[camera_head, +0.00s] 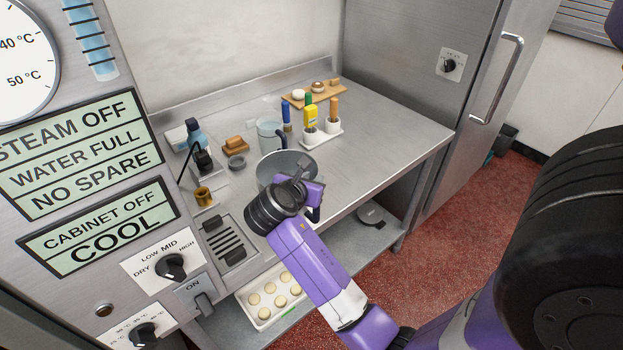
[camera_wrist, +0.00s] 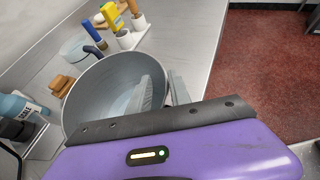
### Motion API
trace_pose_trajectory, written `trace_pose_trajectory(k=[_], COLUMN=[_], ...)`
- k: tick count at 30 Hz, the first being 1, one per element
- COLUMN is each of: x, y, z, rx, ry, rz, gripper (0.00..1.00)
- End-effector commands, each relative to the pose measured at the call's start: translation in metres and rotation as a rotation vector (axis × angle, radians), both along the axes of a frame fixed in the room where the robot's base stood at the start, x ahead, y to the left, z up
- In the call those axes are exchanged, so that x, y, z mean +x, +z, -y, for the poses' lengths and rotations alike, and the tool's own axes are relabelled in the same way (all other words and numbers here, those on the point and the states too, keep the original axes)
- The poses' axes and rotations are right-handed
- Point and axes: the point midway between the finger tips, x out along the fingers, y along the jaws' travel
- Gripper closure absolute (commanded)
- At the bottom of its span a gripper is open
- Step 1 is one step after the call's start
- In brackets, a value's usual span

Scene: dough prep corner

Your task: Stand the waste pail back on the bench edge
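A grey round waste pail (camera_head: 284,161) is at the bench's front edge, partly hidden by my gripper (camera_head: 312,185). Its open mouth faces up toward the camera. In the wrist view the pail (camera_wrist: 92,100) fills the middle left, with its inside showing. My gripper's two grey fingers (camera_wrist: 164,90) are close together at the pail's right rim, one inside the mouth and one outside, apparently shut on the wall. The pail's base is hidden, so I cannot tell whether it touches the bench (camera_head: 385,150) or how far it tilts.
A clear jug (camera_head: 269,134) stands just behind the pail. A dough tray (camera_head: 262,316) lies on the lower shelf. The bench's right side is clear.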

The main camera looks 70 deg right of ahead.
Motion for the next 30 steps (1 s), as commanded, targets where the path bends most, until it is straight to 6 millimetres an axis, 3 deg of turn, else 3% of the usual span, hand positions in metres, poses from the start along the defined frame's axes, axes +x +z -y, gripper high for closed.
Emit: trace_pose_trajectory(k=[7,21,30], x=[0.001,0.002,0.001], y=[0.007,0.050,0.059], z=[-0.010,-0.087,-0.105], rx=[0.000,-0.001,0.000], ry=[0.003,0.003,0.000], rz=[0.001,0.001,0.000], gripper=[0.76,0.76,0.76])
